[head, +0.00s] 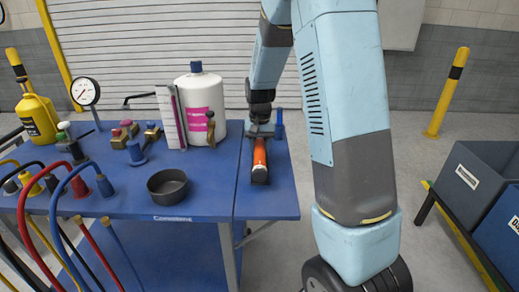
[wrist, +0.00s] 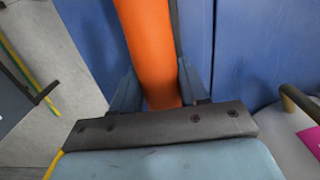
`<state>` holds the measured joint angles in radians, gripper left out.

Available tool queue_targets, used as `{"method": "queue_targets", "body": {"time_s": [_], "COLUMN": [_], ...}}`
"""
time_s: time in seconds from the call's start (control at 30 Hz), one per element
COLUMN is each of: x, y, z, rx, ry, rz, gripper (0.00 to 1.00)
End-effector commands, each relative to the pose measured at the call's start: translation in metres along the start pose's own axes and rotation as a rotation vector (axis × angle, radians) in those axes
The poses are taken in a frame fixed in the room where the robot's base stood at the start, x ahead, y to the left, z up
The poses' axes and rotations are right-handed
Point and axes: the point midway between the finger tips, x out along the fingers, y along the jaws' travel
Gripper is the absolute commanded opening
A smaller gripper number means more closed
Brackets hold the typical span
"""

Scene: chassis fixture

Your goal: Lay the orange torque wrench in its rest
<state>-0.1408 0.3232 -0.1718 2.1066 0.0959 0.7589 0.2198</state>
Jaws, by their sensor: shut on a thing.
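The orange torque wrench (head: 260,154) is over the narrow right-hand panel of the blue table, with its length running toward the camera. Its near end is dark. My gripper (head: 261,131) is at its far part, and in the wrist view the two blue fingers of my gripper (wrist: 157,88) are closed on either side of the orange shaft (wrist: 148,40). I cannot tell whether the wrench touches the surface. A blue upright piece (head: 279,124) stands just right of my gripper; I cannot tell whether it belongs to the rest. No rest shows clearly.
The blue table (head: 115,200) holds a dark round pan (head: 167,187), a white jug (head: 200,100), a gauge (head: 85,92), small brass fittings and several hoses at left. Dark bins (head: 470,175) stand at right. Floor shows between table and bins.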

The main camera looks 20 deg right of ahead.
Motion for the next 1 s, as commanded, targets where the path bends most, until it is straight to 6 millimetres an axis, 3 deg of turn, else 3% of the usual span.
{"method": "queue_targets", "body": {"time_s": [0.57, 0.6, 0.87, 1.0], "x": [0.0060, 0.0060, 0.0064, 0.0066], "y": [0.0003, 0.0003, 0.0005, 0.0005], "z": [-0.0009, -0.0009, -0.0006, -0.0005], "rx": [0.001, 0.001, 0.001, 0.001], "ry": [0.002, 0.002, 0.000, 0.000], "rz": [-0.001, -0.001, 0.000, 0.000], "gripper": [0.00, 0.48, 0.73, 0.74]}}
